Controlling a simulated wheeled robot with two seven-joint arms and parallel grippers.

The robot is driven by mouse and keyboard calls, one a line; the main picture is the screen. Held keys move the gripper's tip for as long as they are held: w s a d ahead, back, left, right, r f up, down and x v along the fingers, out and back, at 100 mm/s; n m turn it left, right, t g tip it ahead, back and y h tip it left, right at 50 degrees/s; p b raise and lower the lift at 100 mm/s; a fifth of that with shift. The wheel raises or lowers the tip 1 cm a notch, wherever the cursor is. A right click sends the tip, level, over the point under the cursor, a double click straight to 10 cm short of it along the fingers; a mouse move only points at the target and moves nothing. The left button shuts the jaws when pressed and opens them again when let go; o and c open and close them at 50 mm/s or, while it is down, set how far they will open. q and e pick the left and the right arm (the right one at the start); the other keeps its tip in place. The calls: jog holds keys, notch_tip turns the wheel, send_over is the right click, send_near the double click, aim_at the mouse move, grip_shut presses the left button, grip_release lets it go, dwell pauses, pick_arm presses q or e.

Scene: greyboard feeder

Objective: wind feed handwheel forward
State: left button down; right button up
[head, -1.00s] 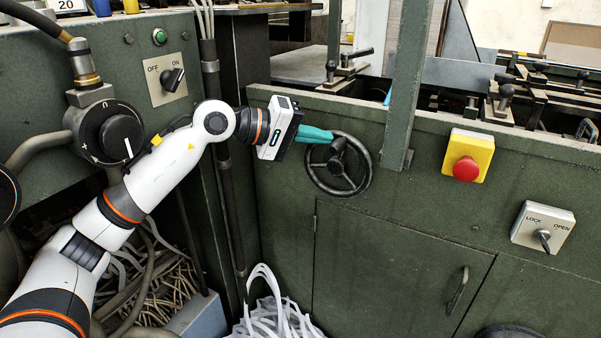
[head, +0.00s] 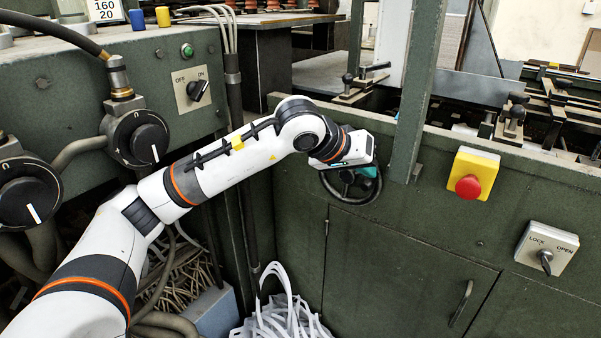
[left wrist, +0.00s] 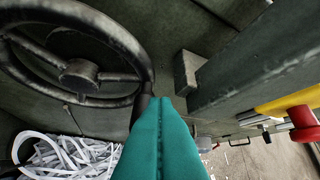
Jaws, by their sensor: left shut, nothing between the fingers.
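The black feed handwheel (head: 347,178) is on the green cabinet front in the head view, its upper part hidden by my left wrist. In the left wrist view the handwheel (left wrist: 80,76) fills the upper left, with its rim, spokes and hub showing. My left gripper (head: 370,172) is at the wheel's right side in the head view. Its teal fingers (left wrist: 160,103) are shut with nothing between them, beside the rim's right edge. A dark handle-like piece (left wrist: 143,102) shows just left of the fingers; I cannot tell if they touch it. My right gripper is out of view.
A green upright post (head: 413,90) stands just right of the wheel. A yellow box with a red button (head: 468,187) and a LOCK/OPEN switch (head: 546,249) are further right.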

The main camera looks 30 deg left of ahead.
aim_at(374, 184)
pick_arm(q)
jog(key=shift+d+f+m+y, duration=0.4)
jog(key=shift+d+f+y, duration=0.1)
jog(key=shift+f+y, duration=0.1)
jog(key=shift+d+f+y, duration=0.2)
jog(key=shift+y, duration=0.2)
jog(key=shift+d+f+m+b, duration=0.15)
jog(key=shift+f+m+b, duration=0.15)
jog(key=shift+f+b, duration=0.15)
jog(key=shift+d+f, duration=0.2)
jog(key=shift+f, duration=0.1)
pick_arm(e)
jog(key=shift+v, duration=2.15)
pick_arm(q)
jog(key=shift+s+r, duration=0.1)
jog(key=shift+r, duration=0.05)
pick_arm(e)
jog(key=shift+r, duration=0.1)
